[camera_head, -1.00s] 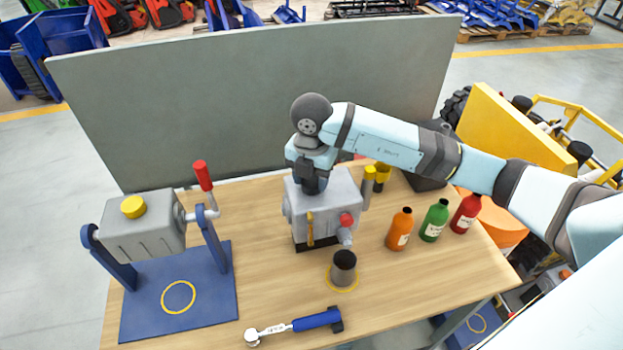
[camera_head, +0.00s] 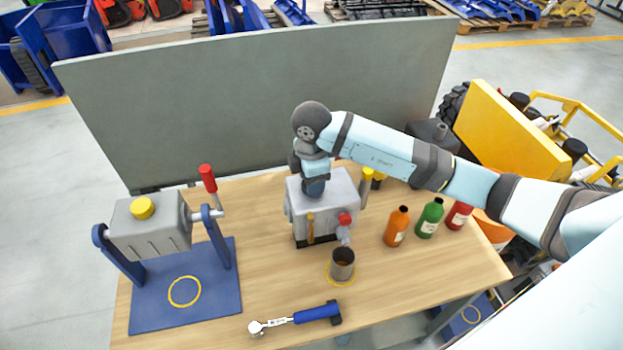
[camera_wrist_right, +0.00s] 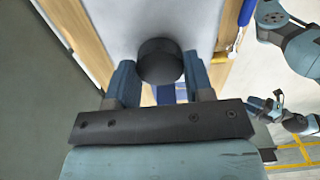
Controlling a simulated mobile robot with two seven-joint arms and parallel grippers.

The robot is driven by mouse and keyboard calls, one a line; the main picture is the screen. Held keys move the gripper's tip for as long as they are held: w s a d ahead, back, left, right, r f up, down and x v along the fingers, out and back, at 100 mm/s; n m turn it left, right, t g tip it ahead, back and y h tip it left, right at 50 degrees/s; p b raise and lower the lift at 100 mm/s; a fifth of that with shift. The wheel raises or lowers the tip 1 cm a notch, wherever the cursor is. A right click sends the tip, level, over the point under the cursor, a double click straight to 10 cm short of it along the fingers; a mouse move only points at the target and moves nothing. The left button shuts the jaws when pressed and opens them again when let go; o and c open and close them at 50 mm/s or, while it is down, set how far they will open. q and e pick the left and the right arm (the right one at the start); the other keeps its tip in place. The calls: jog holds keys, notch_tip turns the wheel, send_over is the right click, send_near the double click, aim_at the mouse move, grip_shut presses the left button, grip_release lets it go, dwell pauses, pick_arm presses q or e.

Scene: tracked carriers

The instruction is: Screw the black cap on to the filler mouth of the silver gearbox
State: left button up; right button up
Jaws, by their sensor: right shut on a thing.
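The silver gearbox (camera_head: 335,208) stands on the table, with a red knob on its front face. My right gripper (camera_head: 314,187) points straight down at its top. In the right wrist view, the round black cap (camera_wrist_right: 160,62) is between the two fingers of the right gripper (camera_wrist_right: 160,78), which is shut on it. The cap is over the pale gearbox top (camera_wrist_right: 150,18). The filler mouth is hidden under the cap and gripper, so I cannot tell how the cap sits. Teal arm parts at the right of the wrist view may be my left arm; its jaws are unclear.
A dark cup (camera_head: 342,266) stands in a yellow ring. Orange (camera_head: 396,228), green (camera_head: 430,218) and red (camera_head: 459,214) bottles stand to the right. A blue-handled wrench (camera_head: 300,317) lies in front. A grey box on a blue stand (camera_head: 190,315) is left. A grey panel (camera_head: 250,105) stands behind.

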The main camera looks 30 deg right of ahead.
jog(key=o, duration=0.9)
jog(key=shift+c, duration=0.2)
